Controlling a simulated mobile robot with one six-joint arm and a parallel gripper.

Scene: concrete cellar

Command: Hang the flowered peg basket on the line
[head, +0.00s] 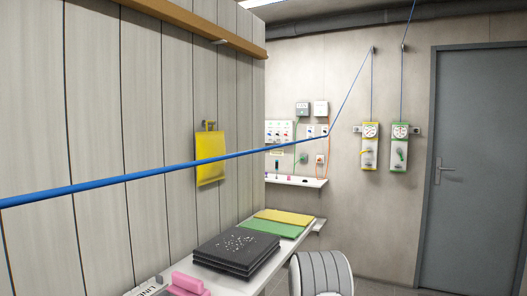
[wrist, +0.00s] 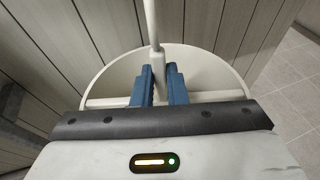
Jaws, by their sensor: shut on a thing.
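A blue line (head: 170,172) crosses the head view from the lower left, rises to a bend, then goes steeply up to a fitting on the back wall. In the wrist view, my gripper (wrist: 160,88) has its two blue fingers shut on a slim white upright stem (wrist: 153,28). The stem belongs to a round white thing, likely the basket (wrist: 218,62), with a pale rim and a crossbar behind the fingers. No flowers show on it. My gripper and the held thing are not in the head view, so their distance from the line cannot be told.
A yellow bag (head: 210,158) hangs on the panelled wall. Below, a long bench (head: 262,277) holds dark stacked trays (head: 238,250), green (head: 273,227) and yellow mats, and a pink thing (head: 187,284). A ribbed grey thing (head: 322,275) stands beside it. A grey door (head: 475,160) is at right.

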